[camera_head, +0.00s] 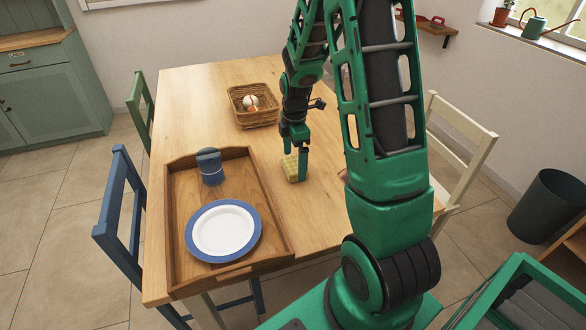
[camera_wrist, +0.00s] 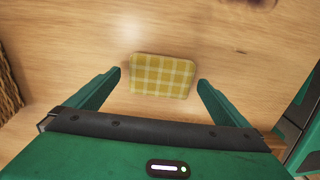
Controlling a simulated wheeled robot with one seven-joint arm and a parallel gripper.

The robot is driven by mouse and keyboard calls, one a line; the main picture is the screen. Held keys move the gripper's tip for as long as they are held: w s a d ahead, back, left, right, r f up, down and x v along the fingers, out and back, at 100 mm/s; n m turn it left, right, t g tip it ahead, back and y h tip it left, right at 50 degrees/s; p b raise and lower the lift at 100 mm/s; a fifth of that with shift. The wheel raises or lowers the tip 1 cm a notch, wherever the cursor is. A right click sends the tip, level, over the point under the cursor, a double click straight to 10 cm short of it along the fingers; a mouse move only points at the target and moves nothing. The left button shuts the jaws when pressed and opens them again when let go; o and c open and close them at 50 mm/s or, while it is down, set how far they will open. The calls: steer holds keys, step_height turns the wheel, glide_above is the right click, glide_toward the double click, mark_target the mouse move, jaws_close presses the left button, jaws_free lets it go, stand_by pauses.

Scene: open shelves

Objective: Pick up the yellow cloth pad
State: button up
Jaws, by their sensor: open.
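The yellow cloth pad (camera_head: 291,168) lies on the wooden table, just right of the tray. It is a checked rectangle, and the wrist view shows it whole (camera_wrist: 162,76). My gripper (camera_head: 296,173) is above it and points down, with a finger partly covering the pad in the head view. In the wrist view my gripper (camera_wrist: 160,82) is open, with one finger on each side of the pad and a gap on both sides. Nothing is held. I cannot tell how high the fingertips are above the table.
A wooden tray (camera_head: 275,224) holds a blue-rimmed plate (camera_head: 224,231) and a blue mug (camera_head: 210,168). A wicker basket (camera_head: 240,118) with roundish items stands farther back. My arm hides part of the table's right side. Chairs stand around the table.

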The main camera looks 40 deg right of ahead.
mark_target(294, 164)
steer(key=shift+f, duration=0.35)
steer(key=shift+c, duration=0.3)
steer(key=c, duration=1)
steer(key=shift+r, duration=0.1)
steer(key=shift+r, duration=0.5)
step_height(294, 164, up, 3)
steer(key=shift+f, duration=0.2)
steer(key=a+r, duration=0.2)
steer(key=a, duration=0.2)
steer(key=a+r, duration=0.2)
steer(key=a, duration=0.1)
steer(key=a+r, duration=0.3)
steer(key=a, duration=0.1)
steer(key=shift+w+a+r, duration=0.1)
steer(key=shift+w+a, duration=0.2)
steer(key=shift+a, duration=0.05)
